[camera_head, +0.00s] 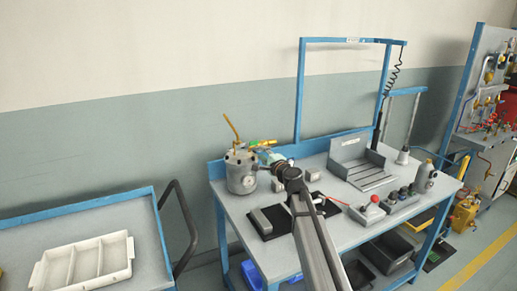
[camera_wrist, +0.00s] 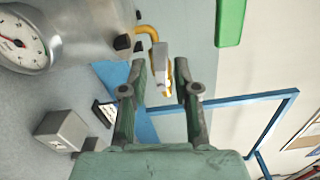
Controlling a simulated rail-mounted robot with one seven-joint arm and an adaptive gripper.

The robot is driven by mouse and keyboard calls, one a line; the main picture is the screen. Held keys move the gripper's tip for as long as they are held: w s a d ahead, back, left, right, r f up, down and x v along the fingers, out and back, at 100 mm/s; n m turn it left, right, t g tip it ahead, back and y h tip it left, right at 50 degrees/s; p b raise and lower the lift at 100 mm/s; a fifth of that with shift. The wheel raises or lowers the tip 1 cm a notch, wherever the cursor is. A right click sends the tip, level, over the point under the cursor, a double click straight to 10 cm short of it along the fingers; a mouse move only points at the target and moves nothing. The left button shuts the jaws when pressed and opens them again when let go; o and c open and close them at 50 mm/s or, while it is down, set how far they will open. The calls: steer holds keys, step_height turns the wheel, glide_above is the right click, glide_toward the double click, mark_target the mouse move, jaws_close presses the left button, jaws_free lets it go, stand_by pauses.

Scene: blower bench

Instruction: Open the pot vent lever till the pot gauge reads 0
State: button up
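The metal pot (camera_head: 241,178) stands at the left end of the blue bench, with a bent yellow pipe (camera_head: 232,127) rising from its lid. Its round white gauge (camera_wrist: 20,42) shows at the left of the wrist view, cut by the frame edge; its red needle is visible, but I cannot read the value surely. A green bar (camera_wrist: 230,20), possibly the vent lever's grip, lies beyond my fingers at the top right. My gripper (camera_wrist: 160,80) is open beside the pot. A pale piece and yellow parts show between its fingers, apparently untouched; their depth is unclear.
A grey block (camera_wrist: 62,130) is near the pot. The bench top (camera_head: 240,212) also carries a slotted grey stand (camera_head: 365,170) and a control box with a red knob (camera_head: 372,199). A white tray (camera_head: 85,264) lies on a separate table at left.

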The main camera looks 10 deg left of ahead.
mark_target(259, 149)
steer(key=x, duration=0.5)
steer(key=shift+p, duration=0.3)
jaws_close()
